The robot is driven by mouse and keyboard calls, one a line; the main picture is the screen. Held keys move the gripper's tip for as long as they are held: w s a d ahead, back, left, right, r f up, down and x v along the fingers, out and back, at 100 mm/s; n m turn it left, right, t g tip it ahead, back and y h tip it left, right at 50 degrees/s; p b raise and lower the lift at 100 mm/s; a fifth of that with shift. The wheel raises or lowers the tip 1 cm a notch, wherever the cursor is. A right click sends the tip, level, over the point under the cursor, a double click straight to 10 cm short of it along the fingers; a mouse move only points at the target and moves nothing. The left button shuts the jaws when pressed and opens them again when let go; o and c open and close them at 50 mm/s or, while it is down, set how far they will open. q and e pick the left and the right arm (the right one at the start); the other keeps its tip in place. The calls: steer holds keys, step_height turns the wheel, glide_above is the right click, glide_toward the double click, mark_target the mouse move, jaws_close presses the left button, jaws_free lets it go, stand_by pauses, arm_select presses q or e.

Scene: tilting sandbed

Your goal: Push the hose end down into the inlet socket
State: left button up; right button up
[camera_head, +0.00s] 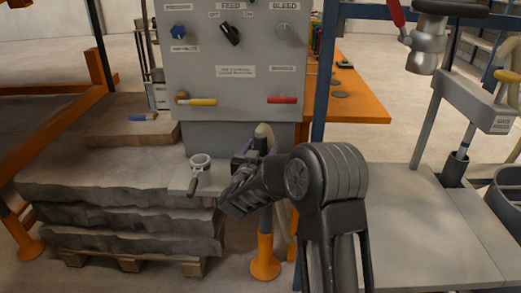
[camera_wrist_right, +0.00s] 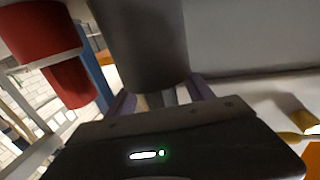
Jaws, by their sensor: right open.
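My right gripper (camera_head: 250,153) is in front of the grey panel cabinet, its arm coming in from the lower right. A pale, rounded hose end (camera_head: 264,132) shows just behind and above the gripper; the gripper hides its lower part. In the right wrist view, a thick dark grey cylinder (camera_wrist_right: 140,45) stands just beyond the open fingers (camera_wrist_right: 160,98); I cannot tell whether it is the hose end. My left gripper is out of view.
The control panel (camera_head: 235,60) with knobs and a yellow and a red handle rises behind. Stacked grey slabs (camera_head: 110,205) lie on a pallet at left. A blue post (camera_head: 323,70) and an orange table (camera_head: 355,95) stand behind right. A red cylinder (camera_wrist_right: 40,35) is at left in the wrist view.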

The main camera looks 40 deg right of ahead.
steer(key=shift+x, duration=1)
steer(key=shift+c, duration=0.5)
jaws_close()
